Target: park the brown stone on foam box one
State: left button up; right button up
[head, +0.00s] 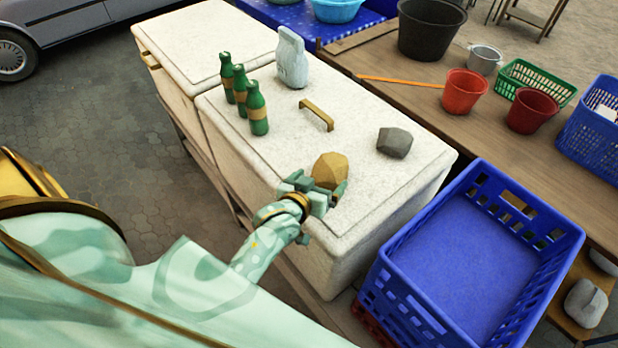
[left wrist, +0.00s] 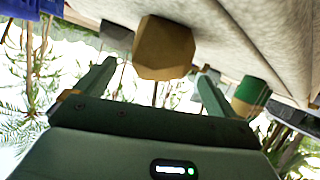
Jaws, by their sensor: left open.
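The brown stone (head: 330,168) is faceted and rests on the lid of the nearer white foam box (head: 340,232), close to its front edge. A second white foam box (head: 190,45) adjoins it at the back left; no number shows on either. My left gripper (head: 318,187) is at the near side of the stone, low over the lid. In the left wrist view the stone (left wrist: 164,47) sits ahead, between the lines of the open fingers (left wrist: 156,75). Whether they touch it I cannot tell. My right gripper is not in view.
On the nearer lid are a grey stone (head: 394,142), a brown handle (head: 317,114), three green bottles (head: 258,110) and a pale jug (head: 291,62). A blue crate (head: 462,268) stands right of it. The farther lid is bare. Buckets and baskets fill the wooden table (head: 420,95).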

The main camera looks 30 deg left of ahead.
pick_arm(q)
jog(key=v, duration=0.7)
jog(key=shift+s+r, duration=0.1)
jog(key=shift+s, duration=0.05)
